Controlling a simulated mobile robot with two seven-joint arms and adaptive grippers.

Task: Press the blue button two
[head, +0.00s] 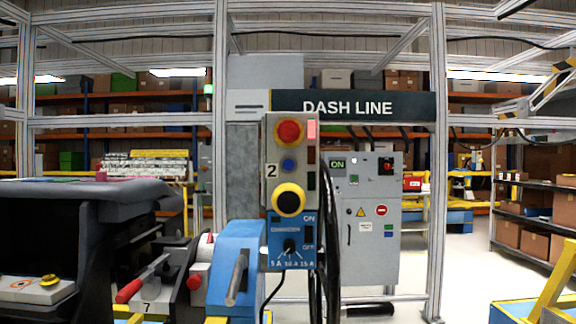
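The blue button (288,165) is a small round button on a tall grey control box (268,135) in the middle of the head view. A label with the number 2 (271,171) is beside it on its left. A larger red button in a yellow ring (289,132) is above it. A black button in a yellow ring (288,199) is below it. Nothing covers the blue button. Neither of my grippers shows in the head view.
A blue switch box (279,257) with a dial hangs below, with black cables (331,240) at its right. A black dashboard (80,215), a red-handled clamp (129,291) and a blue fixture (236,262) are at left. A grey cabinet (372,245) stands behind. Floor shows at right.

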